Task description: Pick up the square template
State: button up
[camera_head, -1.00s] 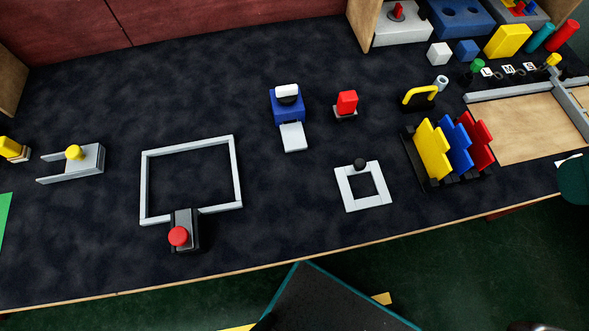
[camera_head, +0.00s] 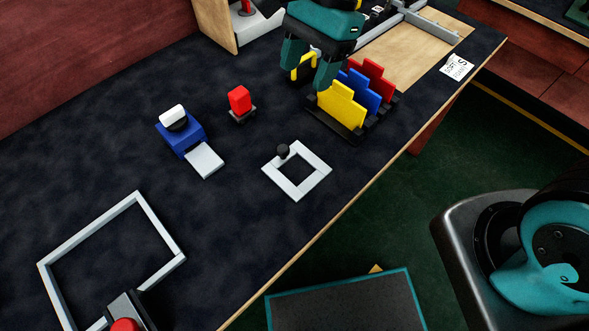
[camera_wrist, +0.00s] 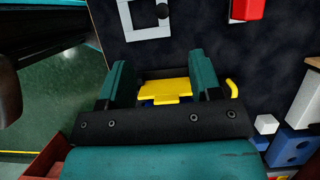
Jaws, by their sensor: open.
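The square template, a light grey square frame (camera_head: 310,182) with a black knob (camera_head: 283,151) on one side, lies flat on the dark table. It also shows, partly cut off, at the top of the wrist view (camera_wrist: 127,20). My gripper (camera_head: 311,76) is open, pointing down over the rack of stepped plates, up and to the right of the template in the head view. In the wrist view a yellow plate (camera_wrist: 165,89) shows between its fingers (camera_wrist: 162,80); whether they touch it I cannot tell. The template is apart from my gripper.
The rack holds yellow (camera_head: 340,105), blue (camera_head: 361,92) and red (camera_head: 374,78) stepped plates. A red block (camera_head: 239,100) and a blue device (camera_head: 180,136) stand left of the template. A larger grey frame (camera_head: 98,228) lies lower left. The table edge runs close to the template.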

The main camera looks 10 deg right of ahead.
jog(key=b, duration=0.2)
send_near(283, 148)
jog(key=x, duration=0.5)
jog(key=shift+s+a, duration=0.25)
jog(key=shift+a, duration=0.05)
jog(key=x, duration=0.5)
jog(key=shift+w+d+f, duration=0.2)
jog(key=shift+d+f, duration=0.05)
jog(key=c, duration=1)
